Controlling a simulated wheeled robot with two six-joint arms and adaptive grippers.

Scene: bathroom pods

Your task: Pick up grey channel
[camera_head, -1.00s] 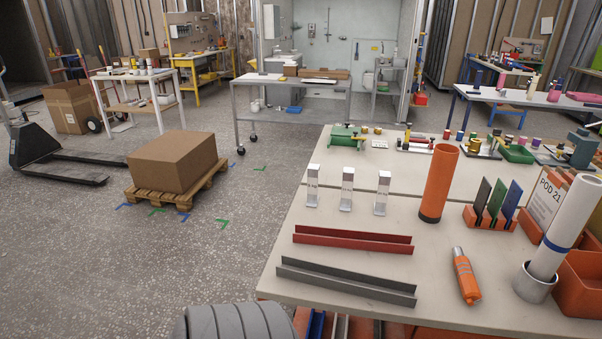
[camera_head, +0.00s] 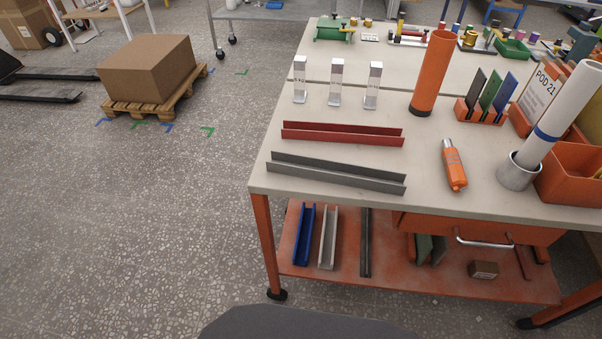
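A long grey channel (camera_head: 335,174) lies on the near left part of the workbench top, close to the front edge. It runs roughly left to right, with its open side up. A red channel (camera_head: 342,133) lies just behind it, nearly parallel and apart from it. On the lower shelf, a light grey channel (camera_head: 328,237) lies between a blue channel (camera_head: 304,234) and a narrow dark bar (camera_head: 366,242). Neither of my grippers is in view, and nothing touches the channels on the bench top.
The workbench top (camera_head: 230,182) also holds silver upright blocks (camera_head: 335,83), an orange tube (camera_head: 433,75), an orange canister (camera_head: 454,165) and a white pipe in a grey cup (camera_head: 518,172). A box on a pallet (camera_head: 148,68) stands left. Floor left of the bench is clear.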

